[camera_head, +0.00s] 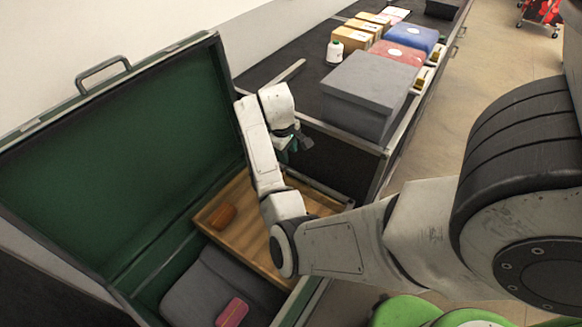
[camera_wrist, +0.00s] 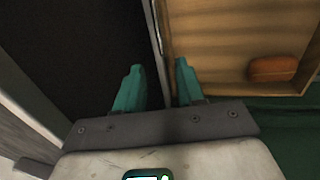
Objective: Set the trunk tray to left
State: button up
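The open green trunk (camera_head: 112,158) has its lid raised on the left in the head view. The wooden trunk tray (camera_head: 248,214) lies in the right end of the trunk, partly hidden behind my arm. It also shows at the upper right of the wrist view (camera_wrist: 215,62). A brown object (camera_head: 222,216) sits in the tray, also in the wrist view (camera_wrist: 273,69). My gripper (camera_head: 296,141) is above the tray's far right side. In the wrist view, my gripper (camera_wrist: 158,84) is open, its teal fingers apart near the tray's edge. I cannot tell whether they touch it.
A dark grey folded item (camera_head: 205,285) and a pink item (camera_head: 231,313) lie in the trunk left of the tray. Behind, a dark table (camera_head: 300,82) holds a grey box (camera_head: 366,90), several other boxes and a white spool (camera_head: 335,52). Green rounded shapes (camera_head: 405,311) show at bottom.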

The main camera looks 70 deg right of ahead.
aim_at(292, 171)
jog(key=f, duration=0.3)
jog(key=d+f, duration=0.1)
jog(key=f, duration=0.2)
jog(key=f+b, duration=0.1)
jog(key=f, duration=0.2)
jog(key=shift+s+d+f, duration=0.2)
jog(key=shift+s+d, duration=0.15)
jog(key=shift+c, duration=0.4)
grip_shut()
